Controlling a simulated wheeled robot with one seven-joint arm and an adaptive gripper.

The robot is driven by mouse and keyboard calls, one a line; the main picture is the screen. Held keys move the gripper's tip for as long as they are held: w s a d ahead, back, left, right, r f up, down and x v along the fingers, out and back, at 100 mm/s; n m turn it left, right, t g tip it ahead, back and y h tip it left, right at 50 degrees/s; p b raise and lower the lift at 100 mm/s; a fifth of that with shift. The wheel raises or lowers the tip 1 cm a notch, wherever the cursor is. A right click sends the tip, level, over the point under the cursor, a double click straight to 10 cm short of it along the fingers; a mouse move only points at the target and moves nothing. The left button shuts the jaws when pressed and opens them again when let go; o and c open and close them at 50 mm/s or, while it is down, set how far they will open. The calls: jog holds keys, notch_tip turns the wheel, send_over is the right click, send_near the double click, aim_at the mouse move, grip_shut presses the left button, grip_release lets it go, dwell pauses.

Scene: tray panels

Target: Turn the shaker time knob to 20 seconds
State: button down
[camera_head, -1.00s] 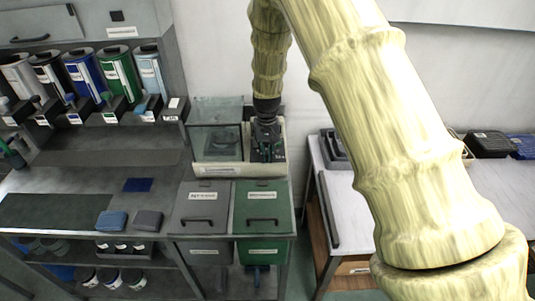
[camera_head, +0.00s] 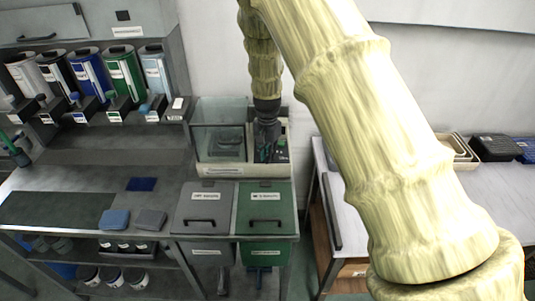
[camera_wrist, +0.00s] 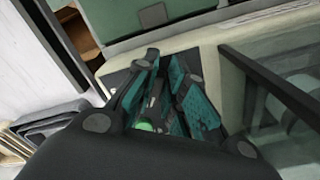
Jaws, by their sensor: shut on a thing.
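The shaker (camera_head: 222,170) is a cream-based device with a clear box on its left and a dark control panel on its right. Its cream body (camera_wrist: 233,90) also shows in the wrist view, with the clear box (camera_wrist: 285,85) at the right. My gripper (camera_head: 265,154) points down at the panel. In the wrist view my gripper (camera_wrist: 165,95) has its teal-padded fingers close together low over the panel, shut on a knob that they mostly hide. A small green round spot shows between the fingers. The knob's setting cannot be read.
A green bin (camera_head: 264,225) and a grey bin (camera_head: 203,225) sit below the shaker's front edge. Colored dispensers (camera_head: 90,75) stand along the left. A white table (camera_head: 350,225) with trays (camera_head: 455,150) is at the right, partly behind my arm.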

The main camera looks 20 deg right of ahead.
jog(key=shift+w+r, duration=0.1)
dwell(0.3)
jog(key=c, duration=1.5)
grip_release()
notch_tip(320, 180, up, 12)
jog(key=shift+f, duration=0.1)
